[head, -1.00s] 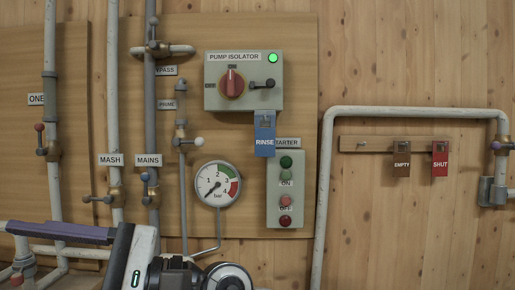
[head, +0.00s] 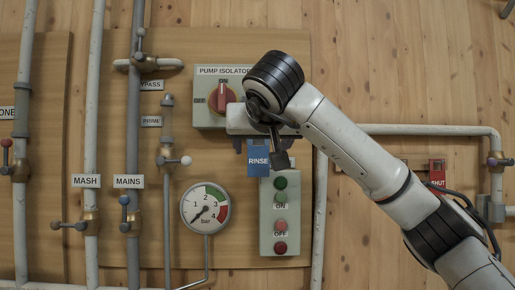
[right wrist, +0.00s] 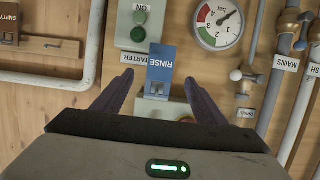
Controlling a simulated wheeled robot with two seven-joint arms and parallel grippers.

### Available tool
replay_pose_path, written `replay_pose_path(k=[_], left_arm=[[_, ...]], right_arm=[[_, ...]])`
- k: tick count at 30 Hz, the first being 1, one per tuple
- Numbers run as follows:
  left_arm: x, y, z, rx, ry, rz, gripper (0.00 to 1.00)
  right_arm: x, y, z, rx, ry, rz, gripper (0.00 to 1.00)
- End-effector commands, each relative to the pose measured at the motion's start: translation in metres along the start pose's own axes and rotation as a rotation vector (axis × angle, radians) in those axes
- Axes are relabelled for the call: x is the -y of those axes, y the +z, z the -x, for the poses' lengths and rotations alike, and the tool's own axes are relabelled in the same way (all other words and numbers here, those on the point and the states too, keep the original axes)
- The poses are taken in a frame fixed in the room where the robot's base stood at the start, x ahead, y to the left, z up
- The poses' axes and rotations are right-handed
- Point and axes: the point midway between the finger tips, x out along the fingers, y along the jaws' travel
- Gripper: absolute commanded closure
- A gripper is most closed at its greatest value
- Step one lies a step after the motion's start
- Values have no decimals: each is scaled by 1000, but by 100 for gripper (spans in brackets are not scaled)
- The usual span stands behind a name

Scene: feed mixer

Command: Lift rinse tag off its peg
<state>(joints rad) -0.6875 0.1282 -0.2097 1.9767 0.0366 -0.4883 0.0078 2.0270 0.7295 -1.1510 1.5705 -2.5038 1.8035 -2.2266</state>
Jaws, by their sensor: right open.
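The blue rinse tag (head: 258,160) hangs below the pump isolator box (head: 210,104), its upper part hidden by my right gripper (head: 265,146) in the head view. In the right wrist view, which is upside down, the rinse tag (right wrist: 160,70) shows between the two purple fingers of my right gripper (right wrist: 158,84). The fingers are spread apart, one on each side of the tag, with gaps visible. The tag's peg is not clear to see. My left gripper is not in view.
The starter box (head: 280,215) with its buttons is just below the tag. The pressure gauge (head: 206,208) is to the left. A red SHUT tag (head: 437,172) hangs at the right.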

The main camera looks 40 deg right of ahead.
Motion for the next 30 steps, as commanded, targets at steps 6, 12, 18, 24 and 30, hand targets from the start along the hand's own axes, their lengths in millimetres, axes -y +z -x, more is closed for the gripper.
replay_pose_path(k=[6, 12, 18, 24, 30], left_arm=[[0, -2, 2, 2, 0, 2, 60], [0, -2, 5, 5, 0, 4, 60], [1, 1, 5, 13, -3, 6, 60], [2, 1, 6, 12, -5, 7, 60], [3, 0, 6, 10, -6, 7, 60]], right_arm=[[0, 0, -31, 4, 2, 0, 34], [0, 0, -67, 4, 0, 0, 34], [1, 0, -91, 2, -2, -1, 34], [1, 0, -99, 0, -2, 0, 34], [1, 0, -99, 0, -3, 0, 34]])
